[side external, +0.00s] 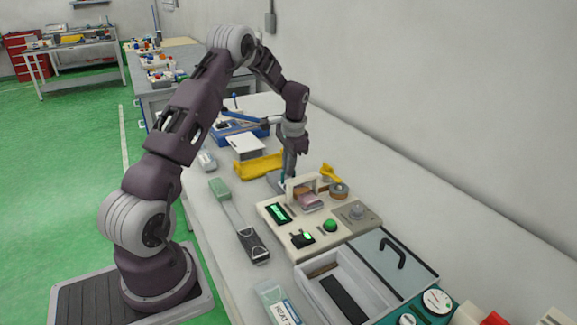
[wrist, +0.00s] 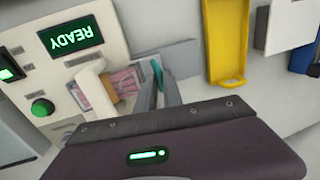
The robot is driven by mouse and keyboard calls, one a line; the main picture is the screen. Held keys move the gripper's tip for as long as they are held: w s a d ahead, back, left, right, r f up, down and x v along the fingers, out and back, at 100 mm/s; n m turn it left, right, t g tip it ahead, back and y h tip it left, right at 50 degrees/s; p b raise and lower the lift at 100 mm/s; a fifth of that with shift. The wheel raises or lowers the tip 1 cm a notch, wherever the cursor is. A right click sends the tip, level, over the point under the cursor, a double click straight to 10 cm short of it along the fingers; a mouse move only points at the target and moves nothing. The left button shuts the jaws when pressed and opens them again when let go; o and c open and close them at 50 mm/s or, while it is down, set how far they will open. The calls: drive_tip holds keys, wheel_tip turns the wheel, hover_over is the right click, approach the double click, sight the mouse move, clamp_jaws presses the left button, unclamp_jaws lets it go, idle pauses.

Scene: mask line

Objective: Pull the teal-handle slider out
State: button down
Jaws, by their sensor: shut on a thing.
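The teal handle (wrist: 157,72) shows as a thin upright piece between my fingertips in the wrist view. My gripper (wrist: 159,80) is shut on it. The handle stands by a flat grey slider plate (wrist: 180,54) at the edge of the beige machine (wrist: 105,25). A white arch (wrist: 92,75) stands on the machine, with a pinkish block (wrist: 125,80) under it. In the side view my gripper (side external: 285,180) points down at the machine's far left end, beside the arch (side external: 301,183). My fingers partly hide the handle and slider.
The machine carries a lit READY display (wrist: 72,36) and a green button (wrist: 42,107). A yellow tray (wrist: 225,40) lies beside the slider plate, with bare table between. A grey bin (side external: 335,285) with a handled lid stands at the machine's near side. The wall runs along the right.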

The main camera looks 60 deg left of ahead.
drive_tip(key=a, duration=0.8)
drive_tip(key=shift+r, duration=0.1)
drive_tip(key=shift+a, duration=0.1)
drive_tip(key=c, duration=1.7)
unclamp_jaws()
drive_tip(key=shift+o, duration=1.1)
wheel_tip(320, 180, up, 7)
drive_tip(key=d, duration=0.1)
drive_tip(key=shift+d, duration=0.25)
